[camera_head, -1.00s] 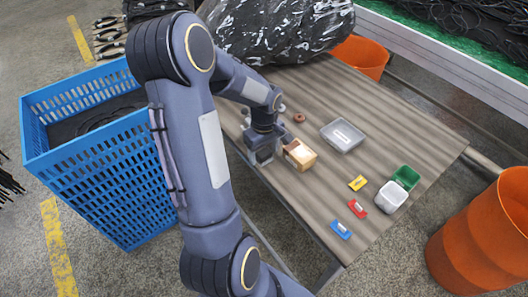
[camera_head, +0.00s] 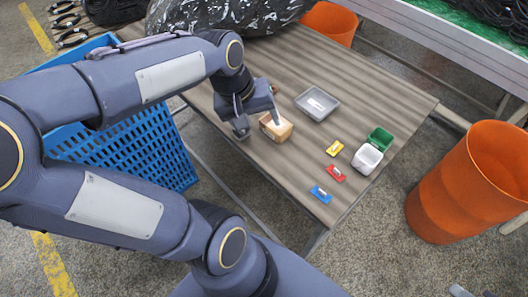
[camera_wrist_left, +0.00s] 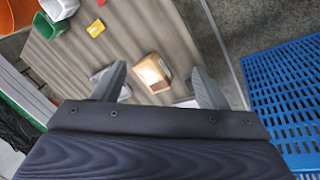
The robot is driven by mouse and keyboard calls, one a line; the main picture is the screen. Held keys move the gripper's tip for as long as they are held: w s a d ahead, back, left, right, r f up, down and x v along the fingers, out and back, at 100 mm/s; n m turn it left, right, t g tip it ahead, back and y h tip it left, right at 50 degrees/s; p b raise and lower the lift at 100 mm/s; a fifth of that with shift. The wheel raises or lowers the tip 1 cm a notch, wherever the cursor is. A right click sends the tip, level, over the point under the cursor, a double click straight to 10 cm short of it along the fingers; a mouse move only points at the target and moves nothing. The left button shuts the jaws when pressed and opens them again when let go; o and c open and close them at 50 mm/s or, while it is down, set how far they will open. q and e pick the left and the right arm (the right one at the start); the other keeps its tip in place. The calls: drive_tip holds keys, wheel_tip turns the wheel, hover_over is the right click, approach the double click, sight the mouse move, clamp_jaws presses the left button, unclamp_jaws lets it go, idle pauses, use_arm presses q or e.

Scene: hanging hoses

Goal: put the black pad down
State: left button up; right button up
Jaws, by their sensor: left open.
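I cannot make out a black pad in either view. My left gripper (camera_head: 258,118) is open above the near left part of the table. Its two fingers stand apart around a small tan box (camera_head: 277,127). In the left wrist view, the box (camera_wrist_left: 153,73) shows between the spread fingers of my left gripper (camera_wrist_left: 160,85), and nothing is seen clamped. Whether a finger touches the box cannot be told. My right gripper is not clearly in view.
On the striped table (camera_head: 380,92) are a grey tray (camera_head: 316,104), a green bin (camera_head: 380,138), a white bin (camera_head: 367,159), and yellow, red and blue tags (camera_head: 321,194). A blue crate (camera_head: 160,150) stands left, an orange barrel (camera_head: 455,195) right. A black wrapped bundle lies behind.

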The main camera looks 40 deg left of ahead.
use_arm(q)
drive_tip(key=s+d+m+t+h, duration=0.2)
drive_tip(key=s+d+m, duration=0.5)
drive_tip(key=d, duration=0.1)
drive_tip(key=shift+d+f, duration=0.25)
drive_tip(key=shift+d, duration=0.1)
